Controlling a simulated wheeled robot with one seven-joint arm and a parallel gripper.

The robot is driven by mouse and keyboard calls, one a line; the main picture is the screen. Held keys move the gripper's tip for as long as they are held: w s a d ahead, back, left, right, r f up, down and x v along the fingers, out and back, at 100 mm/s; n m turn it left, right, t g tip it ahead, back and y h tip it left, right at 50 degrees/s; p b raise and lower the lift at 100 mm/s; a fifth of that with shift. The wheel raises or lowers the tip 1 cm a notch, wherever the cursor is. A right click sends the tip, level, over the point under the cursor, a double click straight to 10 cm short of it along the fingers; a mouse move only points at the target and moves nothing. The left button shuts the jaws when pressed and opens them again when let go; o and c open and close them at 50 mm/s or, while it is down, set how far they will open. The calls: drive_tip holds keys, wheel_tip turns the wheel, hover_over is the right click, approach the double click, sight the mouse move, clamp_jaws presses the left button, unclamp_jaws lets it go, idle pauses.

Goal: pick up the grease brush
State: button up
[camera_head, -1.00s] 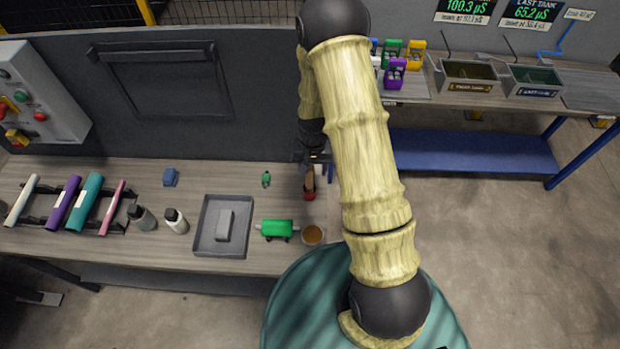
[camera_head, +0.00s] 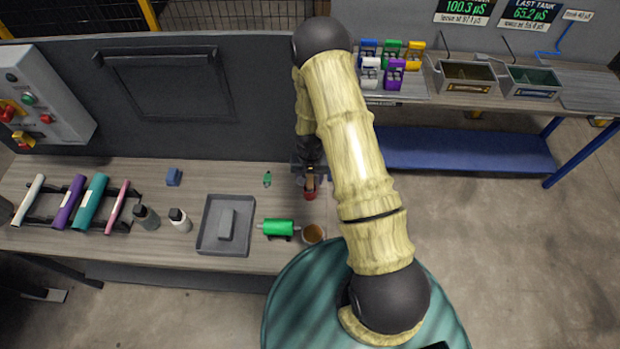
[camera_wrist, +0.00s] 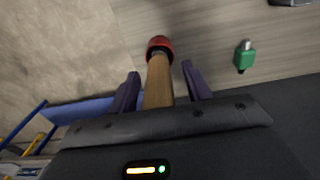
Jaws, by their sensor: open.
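The grease brush (camera_wrist: 159,82) shows in the wrist view as a wooden handle with a round red end (camera_wrist: 160,44). In the head view its red part (camera_head: 310,195) is near the right end of the bench, partly hidden by my gripper (camera_head: 310,174). My gripper (camera_wrist: 160,69) is open in the wrist view, with one dark purple finger on each side of the wooden handle. A gap shows between the handle and each finger. The near end of the handle is hidden behind the gripper body.
A small green item (camera_head: 267,179) lies left of the brush. A green roller (camera_head: 278,227), a brown-filled cup (camera_head: 313,233) and a grey tray (camera_head: 212,240) are nearer the front. The bench (camera_head: 235,178) ends just right of the brush, with floor beyond.

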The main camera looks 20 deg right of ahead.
idle(0.5)
drive_tip(key=c, duration=1.1)
clamp_jaws()
drive_tip(key=shift+r, duration=0.1)
wheel_tip(320, 180, up, 10)
drive_tip(key=b, duration=0.3)
